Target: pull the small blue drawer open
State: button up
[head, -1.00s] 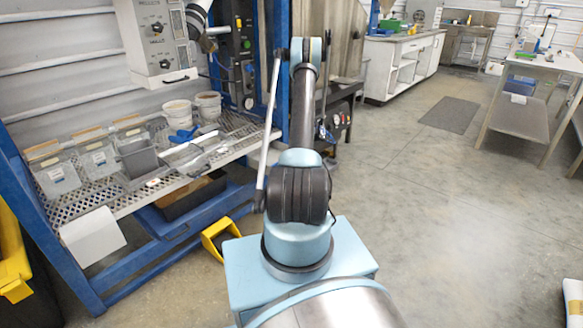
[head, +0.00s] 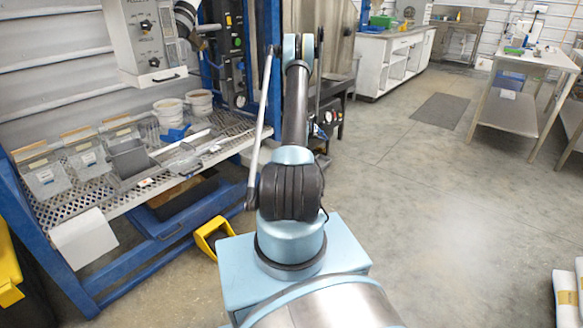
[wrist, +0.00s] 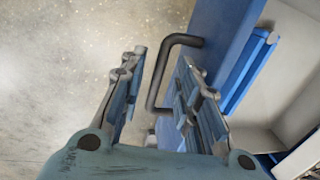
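In the wrist view, a blue panel (wrist: 217,45), apparently the drawer front, carries a dark U-shaped handle (wrist: 157,80). My gripper (wrist: 163,60) is open, with one finger on each side of the picture. The handle shows in the gap between the fingers, nearer the right one, which hides part of it. I cannot tell whether a finger touches it. In the head view, a low blue drawer-like unit (head: 165,229) sits under the rack. I cannot tell for sure whether it is the same one. My gripper is not clearly seen there.
The blue-framed rack holds clear bins (head: 46,177), white tubs (head: 168,112) and a grey bin (head: 129,157). A yellow object (head: 212,236) is on the floor near my base. A white cabinet (head: 385,72) and table (head: 535,60) stand farther back.

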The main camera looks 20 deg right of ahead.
notch_tip(320, 180, up, 12)
jog(key=s+d, duration=0.1)
jog(key=shift+s+f, duration=0.15)
jog(key=shift+s, duration=0.25)
jog(key=shift+d, duration=0.1)
dwell(0.4)
